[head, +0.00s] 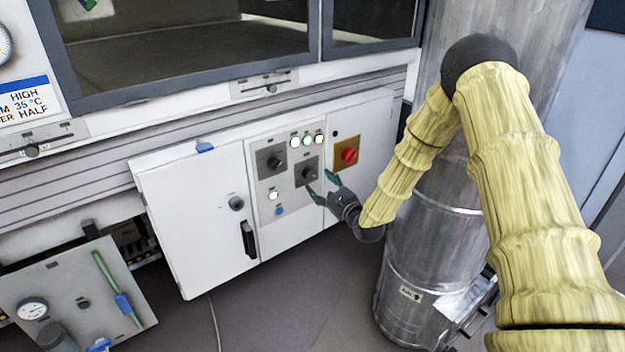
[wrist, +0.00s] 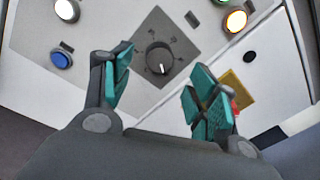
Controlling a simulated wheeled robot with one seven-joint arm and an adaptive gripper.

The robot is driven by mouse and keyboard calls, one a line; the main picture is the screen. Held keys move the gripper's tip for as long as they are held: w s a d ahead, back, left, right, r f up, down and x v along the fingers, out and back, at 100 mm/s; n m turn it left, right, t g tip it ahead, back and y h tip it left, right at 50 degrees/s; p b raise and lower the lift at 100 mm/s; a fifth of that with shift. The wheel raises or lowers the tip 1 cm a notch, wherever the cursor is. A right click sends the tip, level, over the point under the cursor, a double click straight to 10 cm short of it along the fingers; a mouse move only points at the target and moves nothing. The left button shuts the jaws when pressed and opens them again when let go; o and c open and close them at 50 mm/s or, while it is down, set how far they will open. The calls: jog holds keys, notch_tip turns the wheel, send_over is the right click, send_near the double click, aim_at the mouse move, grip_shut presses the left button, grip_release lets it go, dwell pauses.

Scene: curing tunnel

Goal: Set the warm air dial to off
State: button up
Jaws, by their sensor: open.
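A dark dial (wrist: 158,58) on a square dark grey plate sits on the control panel, with a short white pointer line and small marks around it. The marks are too small to read. In the head view, two such dials show, an upper one (head: 270,160) and a lower one (head: 306,172). Which one is the warm air dial cannot be read. My gripper (head: 326,186) is in front of the panel by the lower dial. In the wrist view its teal fingers (wrist: 160,88) are open and empty, with the dial between and beyond them, apart from it.
A red rotary switch (head: 347,155) on a yellow plate is right of the dials. Lit white and green lamps (head: 307,140) sit above, and a blue button (wrist: 61,60) is at left. A black cabinet handle (head: 248,239) protrudes left. A metal column (head: 430,250) stands right.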

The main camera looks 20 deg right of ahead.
aim_at(311, 175)
jog(key=shift+b+x, duration=0.5)
jog(key=shift+x, duration=2.45)
jog(key=c, duration=1)
